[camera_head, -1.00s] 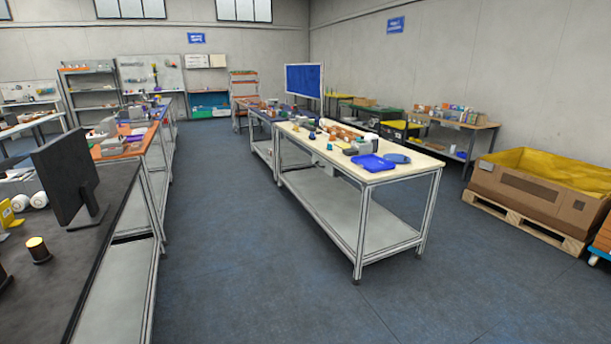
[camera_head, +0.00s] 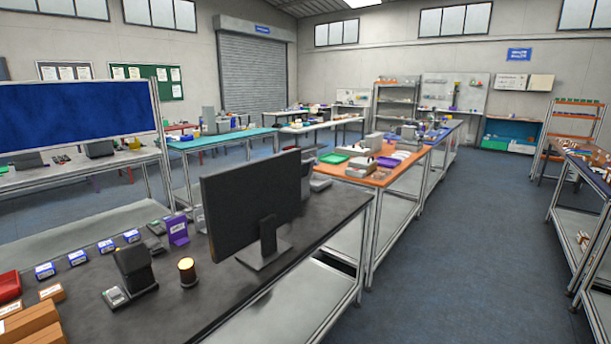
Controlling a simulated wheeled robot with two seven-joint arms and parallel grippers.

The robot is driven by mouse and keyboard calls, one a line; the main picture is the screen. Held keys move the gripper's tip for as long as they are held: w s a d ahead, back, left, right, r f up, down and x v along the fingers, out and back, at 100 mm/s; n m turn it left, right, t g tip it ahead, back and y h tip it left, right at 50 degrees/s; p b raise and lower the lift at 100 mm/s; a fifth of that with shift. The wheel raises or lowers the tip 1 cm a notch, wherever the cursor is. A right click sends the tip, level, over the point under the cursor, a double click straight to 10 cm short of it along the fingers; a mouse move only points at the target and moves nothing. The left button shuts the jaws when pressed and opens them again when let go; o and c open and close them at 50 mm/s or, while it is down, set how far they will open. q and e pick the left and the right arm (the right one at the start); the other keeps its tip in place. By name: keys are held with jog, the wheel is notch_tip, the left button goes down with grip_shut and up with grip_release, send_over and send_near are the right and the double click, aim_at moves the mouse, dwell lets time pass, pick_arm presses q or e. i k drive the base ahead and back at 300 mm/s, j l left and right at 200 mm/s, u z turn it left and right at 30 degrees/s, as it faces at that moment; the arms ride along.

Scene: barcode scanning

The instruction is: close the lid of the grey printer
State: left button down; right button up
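No gripper of mine is in view. I cannot tell for sure which device is the grey printer. A grey boxy device (camera_head: 215,121) stands on the teal table at the back left, too small to show whether a lid is open. A darker grey device (camera_head: 100,149) sits on the pale table behind the blue panel. Another grey device (camera_head: 307,178) is partly hidden behind the black monitor. A dark upright device (camera_head: 133,266) stands on the near dark table, with a small keypad device (camera_head: 115,297) beside it.
The dark table (camera_head: 215,318) fills the near left and holds the black monitor (camera_head: 250,203), a lit amber lamp (camera_head: 187,271) and cardboard boxes (camera_head: 33,324). An orange-topped table (camera_head: 375,180) stands beyond it. Clear blue floor (camera_head: 470,250) runs between the table rows on the right.

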aim_at(307, 157)
jog(key=i+l+u, duration=0.25)
jog(key=i+l, duration=0.15)
jog(key=l, duration=0.2)
jog(key=i+l+u, duration=0.3)
jog(key=l, duration=0.35)
